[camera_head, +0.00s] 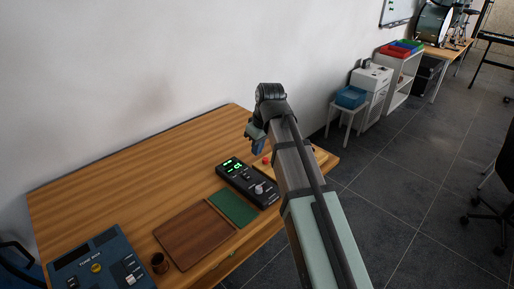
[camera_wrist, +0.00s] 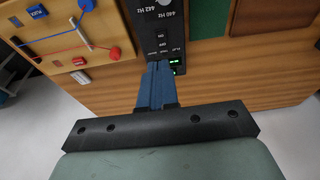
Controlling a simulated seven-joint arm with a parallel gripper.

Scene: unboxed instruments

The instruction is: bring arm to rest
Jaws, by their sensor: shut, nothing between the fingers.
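My arm reaches from the lower right over the wooden table (camera_head: 110,175) in the head view. My gripper (camera_head: 257,146) hangs above the table's right part, fingers pointing down. In the wrist view my gripper (camera_wrist: 158,68) has its blue fingers together with nothing between them. Behind the fingertips lies a black tuner-like device (camera_head: 248,184) with a green lit display; it also shows in the wrist view (camera_wrist: 160,25). I cannot tell the exact gap between fingers and device, but the gripper looks raised above the table.
A wooden board with coloured knobs (camera_wrist: 75,40) is beside the device. The table's back left is clear; a wall stands behind.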

